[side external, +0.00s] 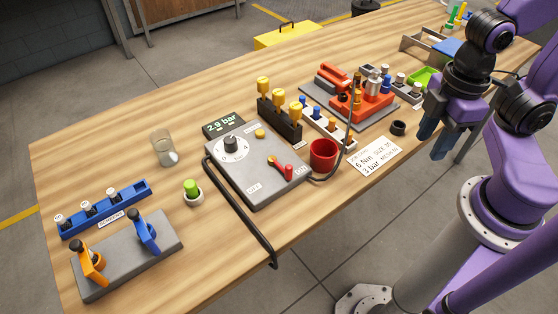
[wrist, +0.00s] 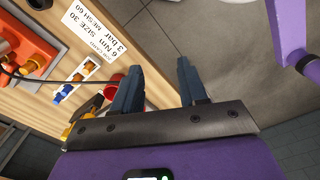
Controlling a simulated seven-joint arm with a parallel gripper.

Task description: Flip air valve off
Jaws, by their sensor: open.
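A display (side external: 223,127) at the box's back reads about 2.9 bar. My gripper (side external: 436,145) is open and empty, pointing down past the table's front edge, well right of the box. The lever does not show there.
A red cup (side external: 323,155), yellow-topped parts (side external: 279,100) and a dark hose (side external: 240,215) crowd the box. A note card (side external: 375,156) lies between the box and my gripper. A red tool (side external: 360,98) stands behind. Blue and orange clamps (side external: 125,255) stand at the left.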

